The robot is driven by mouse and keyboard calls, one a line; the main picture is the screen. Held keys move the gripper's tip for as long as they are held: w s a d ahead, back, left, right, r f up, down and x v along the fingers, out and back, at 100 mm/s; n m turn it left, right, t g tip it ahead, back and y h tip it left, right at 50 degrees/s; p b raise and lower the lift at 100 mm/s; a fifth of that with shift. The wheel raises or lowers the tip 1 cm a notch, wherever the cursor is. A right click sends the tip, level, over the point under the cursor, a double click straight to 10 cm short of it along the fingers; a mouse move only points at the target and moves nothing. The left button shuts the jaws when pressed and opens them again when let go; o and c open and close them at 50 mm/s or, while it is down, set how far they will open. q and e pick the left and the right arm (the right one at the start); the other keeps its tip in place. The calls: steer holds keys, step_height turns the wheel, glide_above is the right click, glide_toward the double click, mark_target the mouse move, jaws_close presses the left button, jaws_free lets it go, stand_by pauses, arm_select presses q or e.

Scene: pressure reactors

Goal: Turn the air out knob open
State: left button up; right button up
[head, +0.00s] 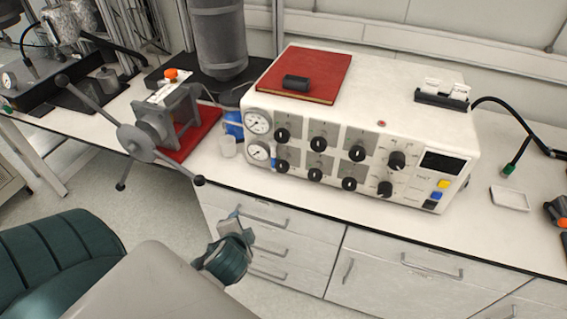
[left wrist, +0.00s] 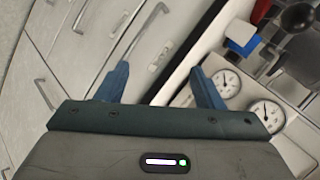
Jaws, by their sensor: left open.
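A white control box (head: 440,110) stands on the bench with two rows of black knobs (head: 318,143) on its front. Labels are too small to read, so I cannot tell which knob is air out. Two round gauges (head: 258,122) sit at the panel's left end; they also show at the right of the left wrist view (left wrist: 268,114). My left gripper (head: 236,224) is in front of the drawers, below and left of the panel. In the left wrist view its blue fingers (left wrist: 159,70) are apart with nothing between them. My right gripper is out of view.
A red book (head: 322,72) and a black cylinder (head: 297,83) lie on the box. Drawers (head: 290,239) are below the bench. A white dish (head: 510,198) lies at right.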

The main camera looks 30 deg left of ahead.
arm_select(q)
steer(key=w+a+r+m+t+y, duration=0.2)
steer(key=w+r+m+t, duration=0.25)
steer(key=w+m, duration=0.35)
steer(key=m+t+h, duration=0.4)
steer(key=m+t, duration=0.1)
steer(key=m, duration=0.8)
glide_toward(281, 169)
steer(key=x, duration=0.2)
steer(key=shift+g+y, duration=0.25)
steer(key=shift+y, duration=0.05)
steer(key=p+x, duration=0.1)
steer(key=x, duration=0.4)
steer(key=p+x, duration=0.1)
steer(key=x, duration=0.4)
steer(key=shift+w+d+r+p, duration=0.1)
steer(key=shift+w+r+p, duration=0.05)
steer(key=shift+r+p, duration=0.15)
steer(key=c, duration=1)
